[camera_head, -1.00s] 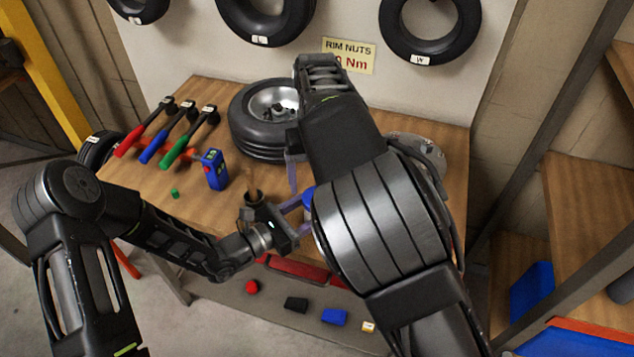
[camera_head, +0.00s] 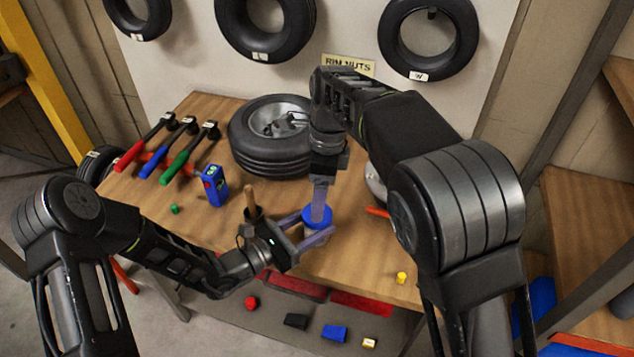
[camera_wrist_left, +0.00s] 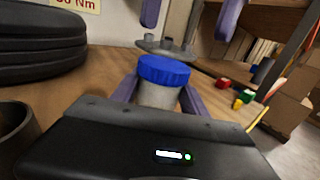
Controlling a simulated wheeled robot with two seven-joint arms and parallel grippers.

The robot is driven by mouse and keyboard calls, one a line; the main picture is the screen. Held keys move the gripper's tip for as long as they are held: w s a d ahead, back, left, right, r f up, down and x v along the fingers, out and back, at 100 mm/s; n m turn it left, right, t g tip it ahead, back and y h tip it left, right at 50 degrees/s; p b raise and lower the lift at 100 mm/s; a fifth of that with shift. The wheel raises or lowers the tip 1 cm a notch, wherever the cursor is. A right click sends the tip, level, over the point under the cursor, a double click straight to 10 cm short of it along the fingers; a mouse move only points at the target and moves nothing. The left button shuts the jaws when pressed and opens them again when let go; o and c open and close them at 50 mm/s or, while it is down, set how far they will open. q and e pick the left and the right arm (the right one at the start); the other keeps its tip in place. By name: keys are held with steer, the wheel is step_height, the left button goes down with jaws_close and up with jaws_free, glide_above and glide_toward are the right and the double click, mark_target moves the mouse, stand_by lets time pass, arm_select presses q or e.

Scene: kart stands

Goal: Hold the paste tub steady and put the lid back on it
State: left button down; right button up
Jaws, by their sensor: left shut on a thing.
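The paste tub (camera_wrist_left: 160,96) is a pale, upright cylinder, held between my left gripper's fingers in the left wrist view. The blue lid (camera_head: 317,216) sits on its top; it also shows in the left wrist view (camera_wrist_left: 164,70), looking level. I cannot tell how tightly it is on. My left gripper (camera_head: 316,231) is shut on the tub from the side, low over the bench. My right gripper (camera_head: 320,203) points down at the lid in the head view. In the left wrist view its two fingers (camera_wrist_left: 189,16) are wide apart, above the lid, with nothing between them.
A dark cup (camera_head: 253,213) with a wooden handle stands left of the tub. A wheel (camera_head: 270,160) lies behind, and a blue box (camera_head: 214,187) stands farther left. A grey flanged part (camera_wrist_left: 165,46) is behind the tub.

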steer(key=n, duration=0.5)
steer(key=shift+r+n, duration=0.3)
steer(key=shift+n, duration=0.1)
steer(key=n, duration=0.3)
steer(key=shift+a+r, duration=0.1)
steer(key=n, duration=0.5)
steer(key=shift+a+r, duration=0.1)
steer(key=shift+r, duration=0.15)
steer(key=n, duration=0.3)
steer(key=shift+r, duration=0.15)
steer(key=n, duration=0.5)
steer(key=shift+a+r+n, duration=0.1)
steer(key=shift+r+n, duration=0.15)
steer(key=shift+n, duration=0.05)
steer(key=n, duration=0.3)
steer(key=shift+r+h, duration=0.1)
steer(key=shift+h, duration=0.2)
steer(key=n, duration=0.5)
steer(key=shift+a+r+t, duration=0.2)
steer(key=shift+t, duration=0.1)
steer(key=n, duration=0.8)
steer(key=shift+r, duration=0.1)
steer(key=n, duration=0.4)
steer(key=shift+w+d+n+h, duration=0.1)
steer(key=shift+d+n+h, duration=0.2)
steer(key=shift+n, duration=0.1)
steer(key=n, duration=0.3)
steer(key=shift+n, duration=0.4)
